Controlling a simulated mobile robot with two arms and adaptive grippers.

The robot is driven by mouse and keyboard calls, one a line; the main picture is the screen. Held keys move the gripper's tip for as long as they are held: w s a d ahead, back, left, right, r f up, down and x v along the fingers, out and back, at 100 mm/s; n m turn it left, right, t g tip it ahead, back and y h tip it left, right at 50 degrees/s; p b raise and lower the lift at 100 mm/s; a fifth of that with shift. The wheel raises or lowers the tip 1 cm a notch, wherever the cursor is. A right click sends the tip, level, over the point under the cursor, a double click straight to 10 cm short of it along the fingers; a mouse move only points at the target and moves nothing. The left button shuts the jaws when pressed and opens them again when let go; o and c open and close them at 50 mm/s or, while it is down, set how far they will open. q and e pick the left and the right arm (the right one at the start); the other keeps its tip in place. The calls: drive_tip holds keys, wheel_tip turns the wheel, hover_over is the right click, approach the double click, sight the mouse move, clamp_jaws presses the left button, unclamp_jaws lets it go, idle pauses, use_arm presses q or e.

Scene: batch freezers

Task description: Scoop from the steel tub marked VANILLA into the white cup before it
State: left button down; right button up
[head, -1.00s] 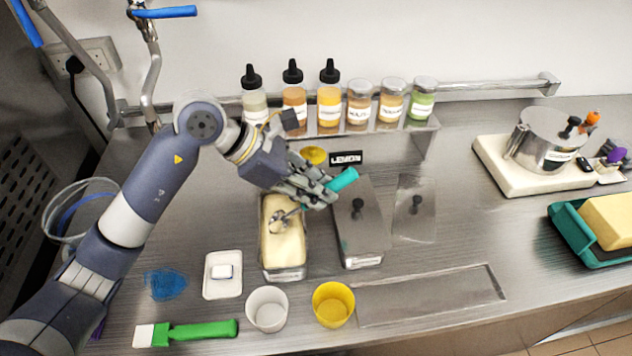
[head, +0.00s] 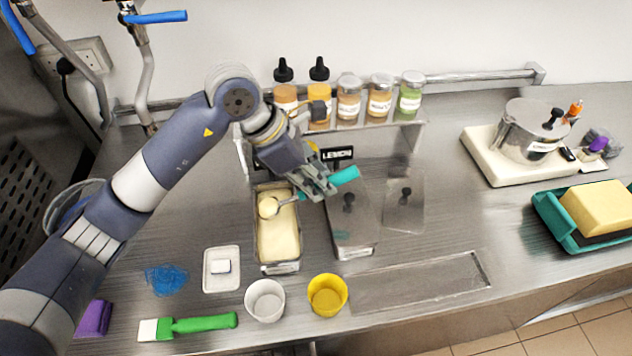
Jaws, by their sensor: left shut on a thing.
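An open steel tub (head: 278,268) of pale yellow ice cream stands at the middle of the counter; its own mark is hidden behind my arm. My left gripper (head: 322,182) is shut on the teal handle of a scoop (head: 344,176), above the back of the tub. The scoop's bowl (head: 268,207) is over the back of the ice cream and looks filled with a pale ball; I cannot tell whether it touches the surface. The white cup (head: 265,300) stands upright in front of the tub and looks empty. My right gripper is not in view.
A lidded tub (head: 350,232) by the LEMON sign (head: 337,154) stands right of the open tub. A yellow cup (head: 327,294) stands beside the white cup. A white dish (head: 221,270), blue scourer (head: 166,280) and green-handled spatula (head: 190,326) lie left. Bottles and jars (head: 348,100) line the back shelf.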

use_arm(q)
drive_tip(key=shift+d+r+p, duration=0.15)
drive_tip(key=shift+r+p, duration=0.15)
drive_tip(key=shift+r, duration=0.2)
drive_tip(key=shift+w+d+y+p, duration=0.1)
drive_tip(key=shift+d+y+p, duration=0.15)
drive_tip(key=shift+y+p, duration=0.4)
drive_tip(key=shift+w+d+g+y+p, duration=0.1)
drive_tip(key=shift+d+g+y+p, duration=0.2)
drive_tip(key=shift+d+y+p, duration=0.45)
drive_tip(key=shift+y, duration=0.5)
drive_tip(key=shift+a, duration=0.1)
drive_tip(key=shift+w+f, duration=0.1)
drive_tip(key=shift+f, duration=0.05)
